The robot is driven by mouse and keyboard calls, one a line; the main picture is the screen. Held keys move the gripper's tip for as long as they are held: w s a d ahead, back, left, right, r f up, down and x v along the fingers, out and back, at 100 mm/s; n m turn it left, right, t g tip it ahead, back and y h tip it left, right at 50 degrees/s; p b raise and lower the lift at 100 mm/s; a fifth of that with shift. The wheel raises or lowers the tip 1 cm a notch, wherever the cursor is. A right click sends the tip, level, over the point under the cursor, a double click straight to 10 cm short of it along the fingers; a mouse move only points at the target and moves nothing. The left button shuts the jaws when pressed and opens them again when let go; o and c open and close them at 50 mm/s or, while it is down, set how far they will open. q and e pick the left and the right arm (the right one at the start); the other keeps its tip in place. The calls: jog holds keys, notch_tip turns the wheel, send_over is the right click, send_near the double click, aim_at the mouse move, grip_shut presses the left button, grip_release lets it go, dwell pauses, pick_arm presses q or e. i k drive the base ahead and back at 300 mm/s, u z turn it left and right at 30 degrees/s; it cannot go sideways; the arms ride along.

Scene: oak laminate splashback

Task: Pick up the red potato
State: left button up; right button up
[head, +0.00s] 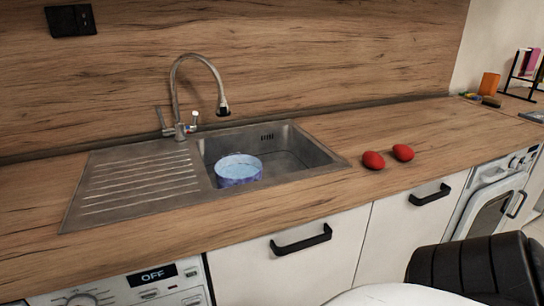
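Two red, rounded potatoes lie on the wooden countertop to the right of the sink in the head view. The nearer red potato (373,160) is close to the sink's right edge. The other red potato (403,152) lies just to its right and slightly farther back, with a small gap between them. Both are uncovered, and nothing holds them. Neither of my grippers shows in the head view, so their state is hidden.
A steel sink (318,154) with a drainboard (130,185) holds a blue bowl (239,170). A tall faucet (178,100) stands behind. The countertop (450,125) around the potatoes is clear. A dark padded object (475,268) stands before the counter at lower right.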

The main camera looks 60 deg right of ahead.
aim_at(372, 160)
jog(key=u, duration=0.6)
jog(key=k, duration=1.45)
jog(key=z, duration=1.05)
